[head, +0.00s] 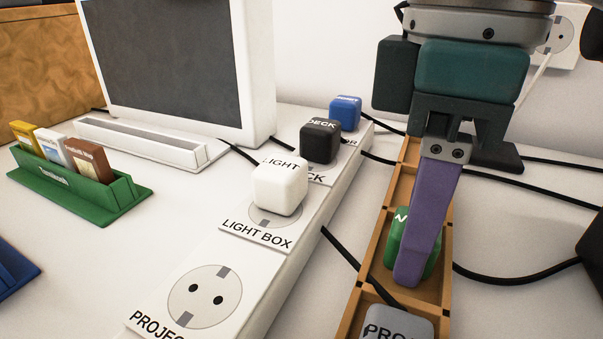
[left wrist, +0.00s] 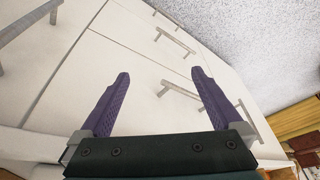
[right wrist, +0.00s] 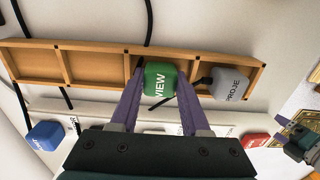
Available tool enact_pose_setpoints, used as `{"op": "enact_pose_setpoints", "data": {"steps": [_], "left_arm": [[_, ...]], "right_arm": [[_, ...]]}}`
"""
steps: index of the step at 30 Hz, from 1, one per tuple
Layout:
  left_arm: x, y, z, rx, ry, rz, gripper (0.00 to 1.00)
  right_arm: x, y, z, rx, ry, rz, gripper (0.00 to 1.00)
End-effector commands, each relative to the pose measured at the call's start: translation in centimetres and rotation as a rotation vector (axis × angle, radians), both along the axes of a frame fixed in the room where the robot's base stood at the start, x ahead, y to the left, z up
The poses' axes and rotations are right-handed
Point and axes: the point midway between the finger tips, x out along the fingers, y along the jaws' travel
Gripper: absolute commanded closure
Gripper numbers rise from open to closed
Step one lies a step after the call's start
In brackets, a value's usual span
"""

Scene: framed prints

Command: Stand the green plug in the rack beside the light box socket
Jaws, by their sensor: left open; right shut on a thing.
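The green plug (head: 396,236) is at a compartment of the wooden rack (head: 374,250), between the rack's side walls in the head view. My right gripper (head: 409,277) is shut on it from above, a purple finger on each side in the right wrist view (right wrist: 160,76). The plug looks roughly upright; I cannot tell whether it touches the rack floor. The light box socket (head: 262,233) is left of the rack and has a white plug (head: 281,187) in it. My left gripper (left wrist: 160,76) is open and empty, above white drawer fronts.
A grey plug (head: 398,324) stands in the neighbouring near compartment. The projector socket (head: 205,297) is empty. Black (head: 320,140) and blue (head: 345,112) plugs sit farther along the strip. Black cables run beside the rack. A green holder (head: 95,195) with cartridges stands at left.

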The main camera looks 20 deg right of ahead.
Motion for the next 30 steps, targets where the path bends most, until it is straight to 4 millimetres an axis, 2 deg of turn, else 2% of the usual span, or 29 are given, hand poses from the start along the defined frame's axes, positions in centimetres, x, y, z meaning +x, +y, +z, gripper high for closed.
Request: {"op": "enact_pose_setpoints", "data": {"steps": [8,9,12,21,26,30], "left_arm": [[0.0,0.0,0.4,0.000,-0.001,0.000,0.00],[0.0,0.0,0.3,0.000,-0.001,0.000,0.00],[0.0,0.0,0.3,0.000,-0.001,0.000,0.00],[0.0,0.0,0.2,0.000,-0.001,0.000,0.00],[0.0,0.0,2.0,0.000,-0.001,0.000,0.00],[0.0,0.0,3.7,0.000,-0.001,0.000,0.00]], "right_arm": [[0.0,0.0,-0.1,-0.001,0.002,0.000,1.00],[0.0,0.0,-0.1,0.000,0.001,0.000,0.50],[0.0,0.0,-0.1,0.000,0.000,0.001,0.41],[0.1,0.0,0.1,0.001,-0.002,0.001,0.41],[0.1,0.0,3.2,0.001,-0.003,0.001,0.41],[0.1,0.1,6.5,0.002,-0.002,0.002,0.41]]}}
